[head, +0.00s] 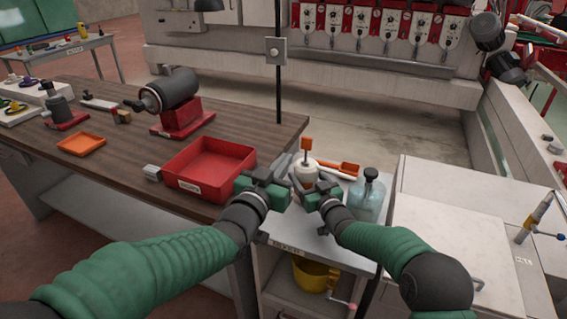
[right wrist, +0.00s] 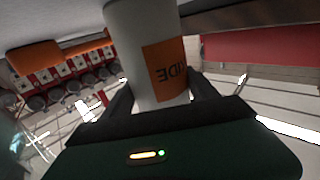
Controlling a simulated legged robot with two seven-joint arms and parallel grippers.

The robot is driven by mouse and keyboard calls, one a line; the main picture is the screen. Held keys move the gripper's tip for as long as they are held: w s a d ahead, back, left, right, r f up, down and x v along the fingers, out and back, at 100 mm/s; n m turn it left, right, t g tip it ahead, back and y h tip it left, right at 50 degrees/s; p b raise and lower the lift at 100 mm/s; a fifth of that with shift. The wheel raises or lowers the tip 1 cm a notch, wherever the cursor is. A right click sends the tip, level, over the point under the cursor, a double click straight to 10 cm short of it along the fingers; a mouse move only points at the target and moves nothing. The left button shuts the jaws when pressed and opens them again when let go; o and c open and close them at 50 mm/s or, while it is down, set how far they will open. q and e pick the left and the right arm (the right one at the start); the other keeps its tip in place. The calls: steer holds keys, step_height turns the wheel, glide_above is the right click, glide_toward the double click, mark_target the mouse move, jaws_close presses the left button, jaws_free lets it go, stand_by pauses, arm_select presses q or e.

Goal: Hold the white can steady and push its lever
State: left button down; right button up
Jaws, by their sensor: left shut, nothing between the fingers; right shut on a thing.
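The white can (head: 306,172) stands on the small grey side table, with an orange lever (head: 306,144) sticking up from its top. My right gripper (head: 315,190) is shut on the can from the right. In the right wrist view the can (right wrist: 140,40) sits between the dark fingers (right wrist: 160,88), its orange label (right wrist: 164,70) upside down. My left gripper (head: 283,185) is shut and empty, close to the left of the can and below the lever's height. Whether it touches the can I cannot tell. The can's lower part is hidden by the grippers in the head view.
A blue-tinted glass bottle (head: 368,196) stands right of the can. An orange-and-white tool (head: 342,170) lies behind it. A red tray (head: 208,165) and a motor grinder (head: 176,97) are on the wooden bench. A yellow container (head: 314,274) sits on the shelf below.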

steer(key=o, duration=1.4)
